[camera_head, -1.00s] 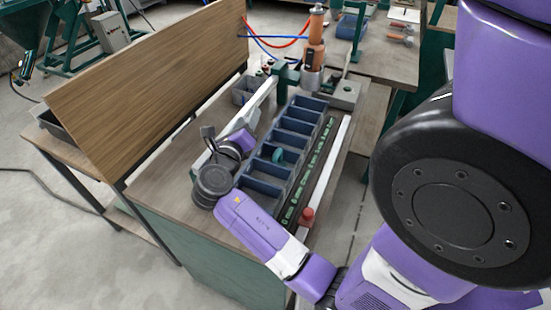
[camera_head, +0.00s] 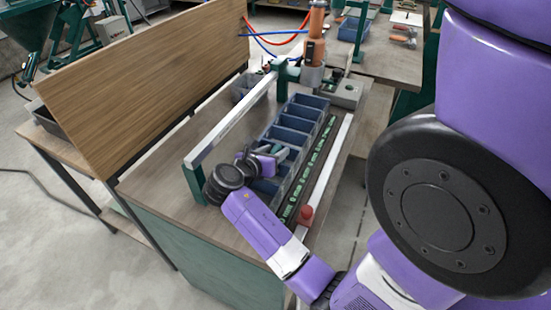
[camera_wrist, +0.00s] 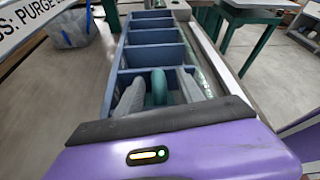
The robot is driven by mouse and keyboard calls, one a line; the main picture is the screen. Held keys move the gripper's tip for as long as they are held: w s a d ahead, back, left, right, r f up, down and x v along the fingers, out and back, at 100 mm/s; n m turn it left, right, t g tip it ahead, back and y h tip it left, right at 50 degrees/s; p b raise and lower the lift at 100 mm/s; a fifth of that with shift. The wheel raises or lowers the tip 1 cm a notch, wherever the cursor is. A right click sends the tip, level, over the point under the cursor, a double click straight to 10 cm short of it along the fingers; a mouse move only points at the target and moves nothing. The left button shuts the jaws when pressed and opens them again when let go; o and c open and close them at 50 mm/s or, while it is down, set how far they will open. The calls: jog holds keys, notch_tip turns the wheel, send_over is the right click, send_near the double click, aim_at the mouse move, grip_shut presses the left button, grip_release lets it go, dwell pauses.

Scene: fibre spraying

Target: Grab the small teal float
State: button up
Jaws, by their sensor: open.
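The small teal float (camera_wrist: 158,88) stands in a compartment of the blue divided bin (camera_wrist: 153,35) in the wrist view. My gripper (camera_wrist: 160,78) is open, with one grey finger on each side of the float. A gap seems to show on both sides of it, and the float's lower part is hidden by my wrist. In the head view my gripper (camera_head: 272,157) is over the near-middle part of the bin (camera_head: 309,101) and largely covers the float there.
A white rail on green posts (camera_head: 230,122) runs left of my wrist, close to it. A red knob (camera_head: 306,212) sits at the near end of a white strip right of the bin. An orange cylinder tool (camera_head: 316,50) stands at the far end. A wooden panel (camera_head: 150,75) stands at left.

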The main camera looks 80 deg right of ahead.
jog(key=shift+x, duration=2.3)
jog(key=shift+r, duration=0.1)
grip_shut()
